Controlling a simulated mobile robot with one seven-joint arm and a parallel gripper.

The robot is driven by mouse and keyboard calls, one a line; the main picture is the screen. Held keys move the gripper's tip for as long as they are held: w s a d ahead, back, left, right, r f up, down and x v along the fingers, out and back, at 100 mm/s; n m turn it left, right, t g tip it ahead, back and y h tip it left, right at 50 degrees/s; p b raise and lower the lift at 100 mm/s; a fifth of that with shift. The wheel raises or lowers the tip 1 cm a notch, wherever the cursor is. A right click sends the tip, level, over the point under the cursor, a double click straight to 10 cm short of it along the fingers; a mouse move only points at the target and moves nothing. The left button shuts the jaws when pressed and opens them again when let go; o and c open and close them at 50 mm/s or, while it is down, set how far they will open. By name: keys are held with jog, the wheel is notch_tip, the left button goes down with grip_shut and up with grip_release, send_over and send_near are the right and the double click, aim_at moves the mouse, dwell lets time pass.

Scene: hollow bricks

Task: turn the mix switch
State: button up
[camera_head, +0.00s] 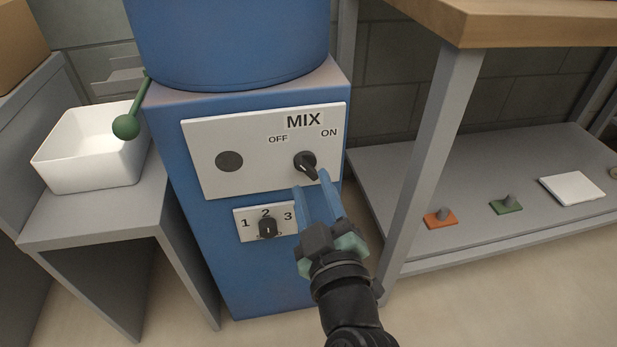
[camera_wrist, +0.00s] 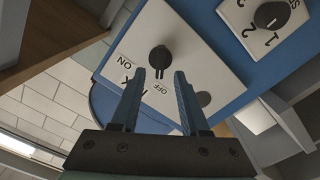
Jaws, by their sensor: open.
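The mix switch (camera_head: 305,163) is a black knob on the white panel (camera_head: 262,182) of a blue machine, below the word MIX and the OFF and ON labels. In the wrist view the mix switch (camera_wrist: 159,60) shows ahead of the fingertips, with its light mark toward the OFF label. My gripper (camera_head: 311,180) is open, with its two blue fingers pointing up at the panel just below the knob. In the wrist view my gripper (camera_wrist: 159,74) has its fingers spread to either side of the knob's line. I cannot tell whether a finger touches the knob.
A second black knob (camera_head: 267,228) with numbers 1 to 3 sits lower on the machine. A green-balled lever (camera_head: 126,126) stands at its left above a white bin (camera_head: 90,158). A table leg (camera_head: 432,160) stands close on the right, before a low shelf (camera_head: 480,224).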

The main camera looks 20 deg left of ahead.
aim_at(307, 171)
jog(key=shift+x, duration=1.75)
grip_shut()
